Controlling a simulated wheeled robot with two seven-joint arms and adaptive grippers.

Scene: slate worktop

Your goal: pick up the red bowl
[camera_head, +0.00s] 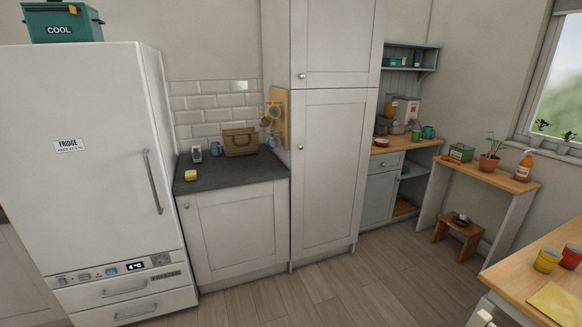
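A small red dish with a pale inside (381,142) sits on the wooden counter right of the tall cupboard. It may be the red bowl, but it is too small to be sure. A red cup-like or bowl-like vessel (572,257) stands on the wooden table at the right edge, beside a yellow one (547,260). No red bowl shows on the slate worktop (215,178). Neither of my grippers is in view.
The slate worktop holds a yellow block (191,175), a small grey device (196,154), a blue mug (216,148) and a brown bread bin (240,141). The white fridge (85,150) stands left. A stool (458,232) is under the side table. The middle floor is clear.

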